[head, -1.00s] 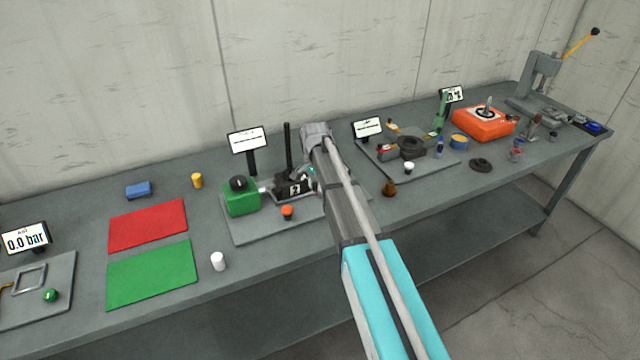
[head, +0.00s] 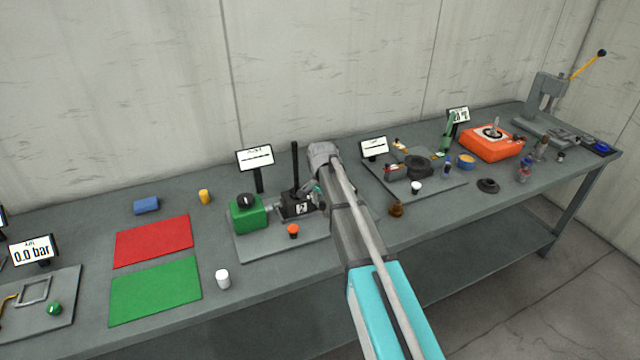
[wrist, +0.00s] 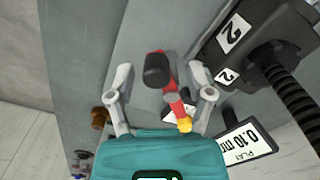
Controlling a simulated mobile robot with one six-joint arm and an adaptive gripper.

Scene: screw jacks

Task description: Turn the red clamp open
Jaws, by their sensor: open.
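The red clamp (wrist: 171,91) shows in the wrist view as a red bar with a black knob (wrist: 157,70) at one end and a yellow piece (wrist: 185,124) near the other. My gripper (wrist: 160,78) is open, with one finger on each side of the clamp. Both fingers look apart from it, though their height over it is hard to judge. A black block (wrist: 245,38) marked "2" stands to the upper right. In the head view my arm hides the clamp and most of the gripper. The block (head: 299,206) stands just left of my arm there.
A black ribbed post (wrist: 288,90) and a display reading 0.10 mm (wrist: 247,143) stand close to the right finger. A green box (head: 248,213) and orange button (head: 293,231) are left of my arm. A brown knob (head: 396,209) is right of it.

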